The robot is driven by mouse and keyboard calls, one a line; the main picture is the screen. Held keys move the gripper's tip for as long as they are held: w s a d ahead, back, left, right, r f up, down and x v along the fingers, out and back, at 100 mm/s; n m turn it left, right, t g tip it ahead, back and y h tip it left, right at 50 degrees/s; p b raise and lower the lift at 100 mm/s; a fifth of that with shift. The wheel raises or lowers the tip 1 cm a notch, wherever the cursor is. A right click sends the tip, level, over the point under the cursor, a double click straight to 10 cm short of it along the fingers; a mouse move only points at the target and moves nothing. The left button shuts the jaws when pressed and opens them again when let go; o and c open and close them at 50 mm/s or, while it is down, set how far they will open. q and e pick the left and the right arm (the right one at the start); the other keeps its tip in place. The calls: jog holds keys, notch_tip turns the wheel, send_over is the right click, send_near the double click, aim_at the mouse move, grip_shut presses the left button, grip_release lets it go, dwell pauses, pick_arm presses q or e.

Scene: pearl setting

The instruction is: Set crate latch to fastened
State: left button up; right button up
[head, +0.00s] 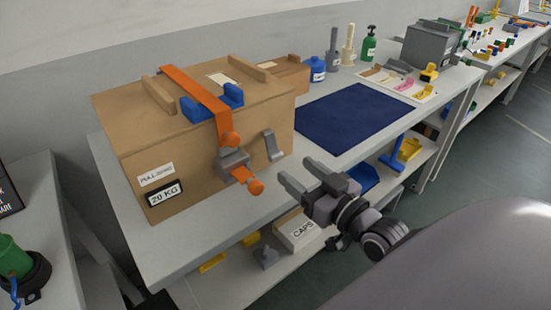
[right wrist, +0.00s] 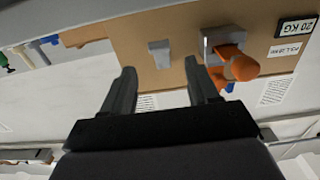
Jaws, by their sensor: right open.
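The brown crate (head: 200,165) stands on the left end of the workbench. An orange strap (head: 203,97) runs over its lid and down the front to a grey latch (head: 234,163) with an orange knob-ended handle (head: 249,182) sticking out. In the right wrist view the latch (right wrist: 222,38) and the orange handle (right wrist: 238,66) show upper right, beyond the fingers. A grey bracket (head: 273,146) sits on the crate front beside the latch. My right gripper (head: 302,178) is open and empty, in front of the crate and apart from the latch. My left gripper is not in view.
A dark blue mat (head: 354,117) lies on the bench right of the crate. Bottles, including a green one (head: 369,46), and a grey machine (head: 427,48) stand behind. A lower shelf holds a CAPS box (head: 298,232). A green object (head: 14,258) is at lower left.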

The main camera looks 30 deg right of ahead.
aim_at(277, 156)
jog(key=w, duration=0.5)
jog(key=shift+a, duration=0.2)
jog(key=shift+w+a, duration=0.1)
jog(key=shift+w, duration=0.65)
